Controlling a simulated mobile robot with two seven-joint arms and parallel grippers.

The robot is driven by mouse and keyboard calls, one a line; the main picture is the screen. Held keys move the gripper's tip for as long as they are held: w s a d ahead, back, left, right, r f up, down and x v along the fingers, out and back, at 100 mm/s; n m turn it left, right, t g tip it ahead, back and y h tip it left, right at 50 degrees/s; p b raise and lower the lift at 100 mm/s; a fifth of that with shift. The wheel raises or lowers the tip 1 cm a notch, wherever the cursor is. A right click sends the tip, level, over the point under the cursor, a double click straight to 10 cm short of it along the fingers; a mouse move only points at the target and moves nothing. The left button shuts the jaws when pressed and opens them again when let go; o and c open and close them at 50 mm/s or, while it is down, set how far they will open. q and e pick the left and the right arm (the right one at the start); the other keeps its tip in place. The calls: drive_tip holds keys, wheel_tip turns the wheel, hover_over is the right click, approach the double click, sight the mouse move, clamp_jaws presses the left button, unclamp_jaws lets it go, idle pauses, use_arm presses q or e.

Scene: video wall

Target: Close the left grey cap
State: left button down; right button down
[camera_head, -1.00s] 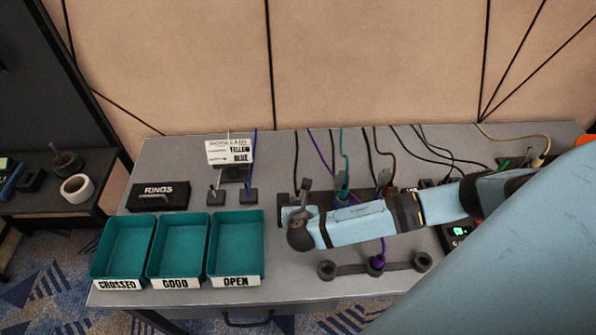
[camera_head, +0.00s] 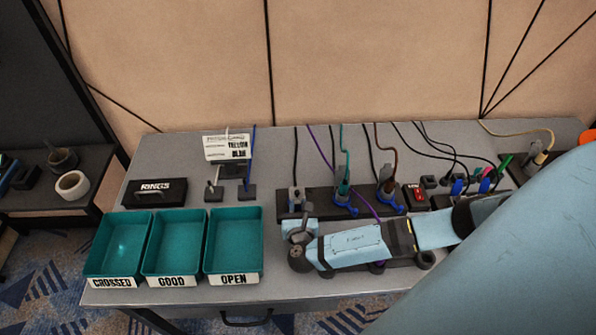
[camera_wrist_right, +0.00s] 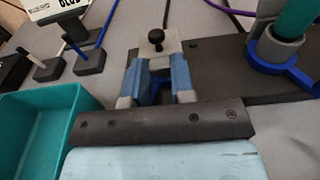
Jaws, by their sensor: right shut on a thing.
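The left grey cap (camera_head: 295,200) is at the left end of the dark strip (camera_head: 319,204). In the right wrist view the grey cap (camera_wrist_right: 156,52) has a dark cable knob on top and a little blue at its base. My right gripper (camera_head: 297,224) reaches in from the right at the strip's near side. In its wrist view the light blue fingers (camera_wrist_right: 157,92) are shut on the cap's near part. I cannot tell how far the cap is closed. Two similar grey fittings with blue rings stand to the right. My left gripper is not in view.
Teal bins labelled CROSSED (camera_head: 118,216), GOOD (camera_head: 173,216) and OPEN (camera_head: 233,214) stand on the left. A black RINGS box (camera_head: 156,192) and a small card sign (camera_head: 228,146) are behind them. Several cables run behind the strip. A red switch (camera_head: 416,194) is to its right.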

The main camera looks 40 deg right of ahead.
drive_tip(key=c, duration=1)
unclamp_jaws()
drive_tip(key=shift+o, duration=0.2)
drive_tip(key=v, duration=1.3)
drive_tip(key=shift+s+a+b, duration=0.2)
drive_tip(key=shift+s+b, duration=0.1)
drive_tip(key=shift+b, duration=0.15)
